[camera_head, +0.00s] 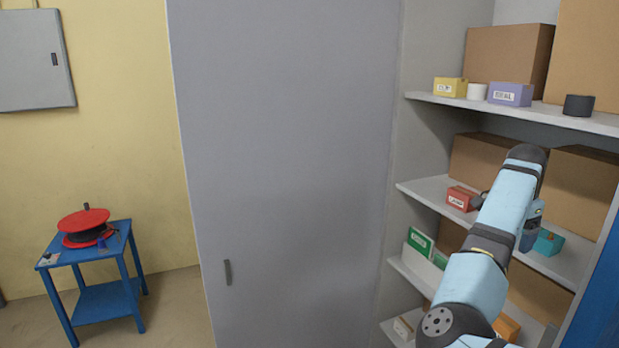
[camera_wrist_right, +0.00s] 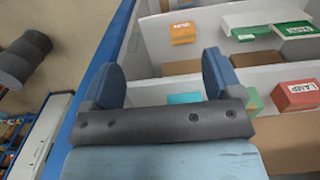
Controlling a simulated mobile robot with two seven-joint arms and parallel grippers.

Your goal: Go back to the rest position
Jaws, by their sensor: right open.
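My right arm (camera_head: 485,240) reaches up from the lower right in the head view, in front of the open shelves. My right gripper (camera_wrist_right: 160,75) has its two blue fingers spread wide, with nothing held between them. A teal box (camera_wrist_right: 185,98) shows beyond the gap between the fingers; in the head view the teal box (camera_head: 548,243) sits on a middle shelf just right of my arm. In the head view the arm largely hides the gripper. My left gripper is in neither view.
Shelves (camera_head: 440,187) hold a red box (camera_head: 461,198), green boxes (camera_head: 420,241), a yellow box (camera_head: 450,87), a purple box (camera_head: 510,94) and cardboard boxes. A grey door panel (camera_head: 285,150) stands left of them. A blue side table (camera_head: 103,300) carries a red reel (camera_head: 83,220).

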